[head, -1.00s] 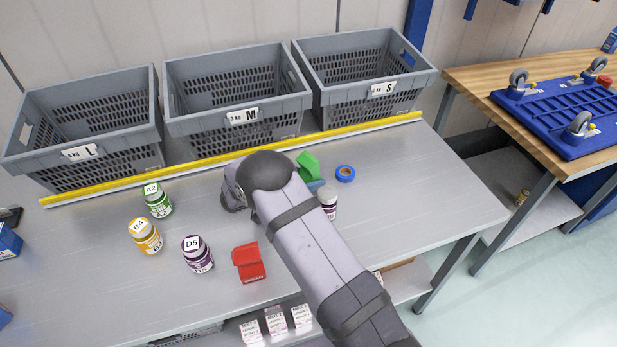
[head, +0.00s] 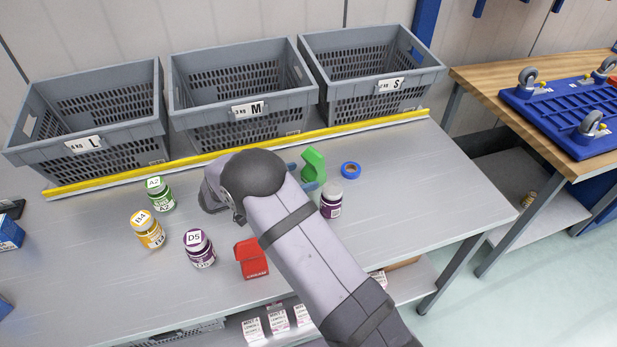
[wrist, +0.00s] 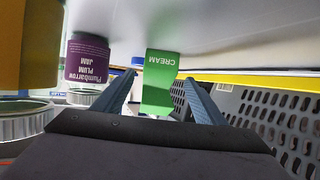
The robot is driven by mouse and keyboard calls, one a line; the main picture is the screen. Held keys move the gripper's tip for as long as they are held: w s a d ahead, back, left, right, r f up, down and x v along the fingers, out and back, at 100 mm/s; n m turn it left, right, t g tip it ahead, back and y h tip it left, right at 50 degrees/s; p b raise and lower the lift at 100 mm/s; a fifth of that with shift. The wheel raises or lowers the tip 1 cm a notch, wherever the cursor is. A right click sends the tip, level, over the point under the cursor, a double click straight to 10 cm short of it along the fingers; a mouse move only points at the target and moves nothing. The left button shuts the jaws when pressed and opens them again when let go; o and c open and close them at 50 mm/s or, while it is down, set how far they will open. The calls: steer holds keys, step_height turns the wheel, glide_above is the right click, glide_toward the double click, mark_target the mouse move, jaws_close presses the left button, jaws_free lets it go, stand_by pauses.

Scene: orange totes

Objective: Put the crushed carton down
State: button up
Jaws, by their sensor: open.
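A green carton (head: 314,164) with a bent shape stands on the grey table in front of the S crate. In the wrist view the carton (wrist: 161,85) shows the word CREAM. My gripper (wrist: 160,80) is open, with one blue finger on each side of the carton and a visible gap to each. In the head view my arm partly hides the gripper (head: 303,177); the carton's lower part is partly covered by a finger. A red carton (head: 251,261) sits nearer the front edge, left of my arm.
Jars A2 (head: 159,196), B4 (head: 147,231) and D5 (head: 199,250) stand left. Crates L (head: 84,157), M (head: 243,119) and S (head: 388,93) line the back behind a yellow strip (head: 240,150).

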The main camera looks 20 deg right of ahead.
steer(key=b+v, duration=0.1)
steer(key=v, duration=0.3)
steer(key=shift+s+a+r, duration=0.1)
steer(key=shift+a, duration=0.3)
steer(key=shift+s+a+r, duration=0.2)
steer(key=shift+a+r, duration=0.05)
steer(key=shift+a, duration=0.1)
